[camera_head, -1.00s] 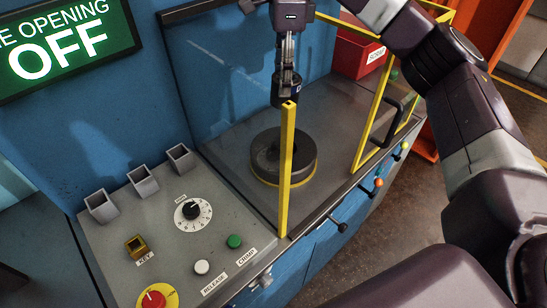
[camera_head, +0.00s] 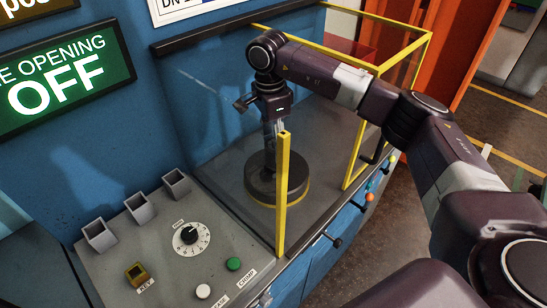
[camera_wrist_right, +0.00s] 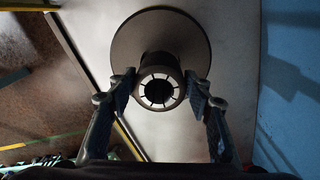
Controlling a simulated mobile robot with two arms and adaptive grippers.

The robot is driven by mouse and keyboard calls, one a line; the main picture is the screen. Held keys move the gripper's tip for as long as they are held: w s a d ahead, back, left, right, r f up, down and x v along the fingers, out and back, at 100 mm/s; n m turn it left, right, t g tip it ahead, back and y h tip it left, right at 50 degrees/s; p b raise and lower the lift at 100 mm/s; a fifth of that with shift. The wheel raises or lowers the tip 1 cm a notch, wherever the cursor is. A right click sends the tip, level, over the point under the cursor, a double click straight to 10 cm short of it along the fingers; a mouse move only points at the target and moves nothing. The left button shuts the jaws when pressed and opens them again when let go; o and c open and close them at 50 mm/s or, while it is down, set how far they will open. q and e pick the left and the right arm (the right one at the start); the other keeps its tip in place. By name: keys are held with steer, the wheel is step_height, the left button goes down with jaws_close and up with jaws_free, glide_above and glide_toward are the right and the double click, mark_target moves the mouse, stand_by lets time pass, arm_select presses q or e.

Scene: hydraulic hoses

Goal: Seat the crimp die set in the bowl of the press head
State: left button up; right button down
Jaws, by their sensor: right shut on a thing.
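The press head (camera_head: 277,187) is a dark round drum with a yellow band at its base, standing on the grey bench behind a yellow-framed guard. In the right wrist view my right gripper (camera_wrist_right: 158,92) is shut on the crimp die set (camera_wrist_right: 158,88), a dark ring with pale segments around a black centre. The press head's dark disc (camera_wrist_right: 142,40) shows behind it. My left gripper is out of view.
A yellow guard post (camera_head: 283,195) stands in front of the press head, and a yellow frame (camera_head: 352,155) is to its right. The control panel (camera_head: 150,240) with knob, buttons and small holders is at the left. A blue wall (camera_head: 190,90) is behind.

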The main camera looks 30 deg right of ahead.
step_height(320, 180, down, 6)
steer(key=shift+p, duration=0.8)
steer(key=shift+f, duration=0.25)
steer(key=c, duration=1)
jaws_free()
steer(key=shift+r, duration=0.2)
step_height(320, 180, up, 12)
steer(key=b, duration=0.4)
steer(key=shift+a, duration=0.25)
